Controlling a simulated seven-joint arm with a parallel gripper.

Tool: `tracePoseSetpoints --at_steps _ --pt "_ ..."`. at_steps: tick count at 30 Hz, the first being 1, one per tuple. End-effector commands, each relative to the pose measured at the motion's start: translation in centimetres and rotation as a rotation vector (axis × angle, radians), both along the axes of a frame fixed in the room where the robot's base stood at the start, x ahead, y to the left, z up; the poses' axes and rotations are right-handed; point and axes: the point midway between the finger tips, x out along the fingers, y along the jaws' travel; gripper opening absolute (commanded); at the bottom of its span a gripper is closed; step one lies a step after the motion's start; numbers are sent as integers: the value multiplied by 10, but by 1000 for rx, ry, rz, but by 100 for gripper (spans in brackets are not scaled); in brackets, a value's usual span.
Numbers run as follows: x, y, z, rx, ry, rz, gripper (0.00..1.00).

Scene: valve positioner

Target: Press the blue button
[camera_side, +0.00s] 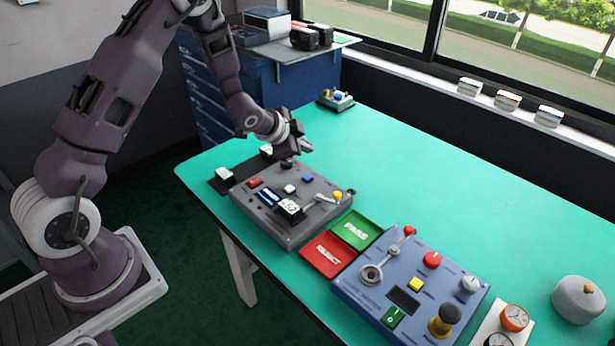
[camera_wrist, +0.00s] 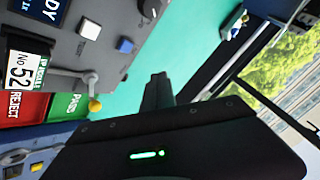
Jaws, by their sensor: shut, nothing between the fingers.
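In the wrist view the blue button (camera_wrist: 124,45) shows up and to the left of my fingertips, beside a white button (camera_wrist: 89,29). My gripper (camera_side: 303,146) is beyond the box's far edge in the side view, apart from the button. In the wrist view my gripper (camera_wrist: 158,80) has its fingers together, with nothing held.
The box also carries a red button (camera_side: 254,183), a black knob (camera_side: 287,164) and a lever with a yellow tip (camera_side: 337,195). Green and red trays (camera_side: 356,229) and a blue control box (camera_side: 378,300) are nearer the camera.

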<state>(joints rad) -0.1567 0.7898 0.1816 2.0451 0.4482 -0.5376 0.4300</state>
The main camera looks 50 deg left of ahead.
Motion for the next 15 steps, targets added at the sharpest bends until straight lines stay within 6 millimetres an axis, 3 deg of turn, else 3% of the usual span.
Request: tracePoseSetpoints --at_steps 9,15 --pt "-1 0 -47 1 3 0 0" --pt "0 0 -62 0 1 1 0"
